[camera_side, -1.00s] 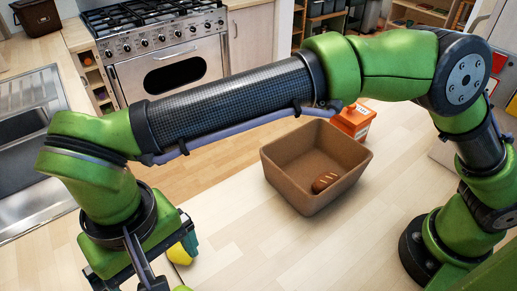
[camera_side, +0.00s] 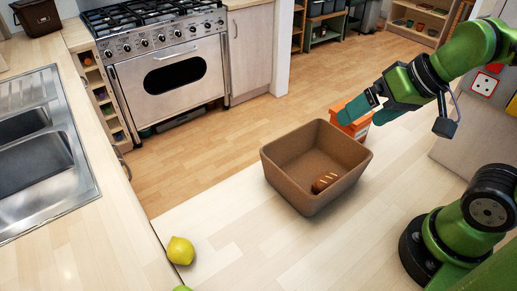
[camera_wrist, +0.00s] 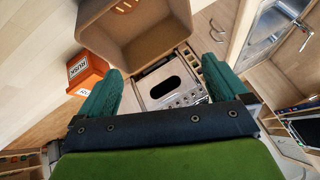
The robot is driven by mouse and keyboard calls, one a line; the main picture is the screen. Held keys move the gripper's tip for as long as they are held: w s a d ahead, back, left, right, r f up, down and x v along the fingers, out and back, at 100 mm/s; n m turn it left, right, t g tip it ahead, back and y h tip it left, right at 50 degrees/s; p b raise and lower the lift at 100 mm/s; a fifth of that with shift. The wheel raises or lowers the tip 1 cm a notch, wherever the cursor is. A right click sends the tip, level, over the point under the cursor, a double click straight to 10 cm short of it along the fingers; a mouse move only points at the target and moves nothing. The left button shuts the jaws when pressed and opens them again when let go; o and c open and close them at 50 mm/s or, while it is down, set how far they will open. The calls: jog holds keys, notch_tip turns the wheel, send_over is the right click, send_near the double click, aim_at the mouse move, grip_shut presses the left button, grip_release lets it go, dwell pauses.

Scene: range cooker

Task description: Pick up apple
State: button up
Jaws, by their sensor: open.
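A small green round thing (camera_side: 182,289), possibly the apple, shows only its top at the bottom edge of the side view; the rest is cut off. My gripper (camera_side: 362,112) is open and empty, with teal fingers, up at the right of the brown bin, far from the green thing. In the wrist view the two fingers of my gripper (camera_wrist: 162,66) stand wide apart with nothing between them. No apple shows in the wrist view.
A brown bin (camera_side: 283,178) with a bread loaf (camera_side: 325,182) inside stands on the counter. An orange box (camera_side: 352,122) is behind the bin, close to my gripper. The counter between lemon and bin is clear.

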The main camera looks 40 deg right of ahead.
jog(key=shift+s+d+r+m+t, duration=0.1)
jog(key=shift+d+r+m+t, duration=0.45)
jog(key=shift+d, duration=0.4)
jog(key=shift+c, duration=0.2)
jog(key=shift+r, duration=0.1)
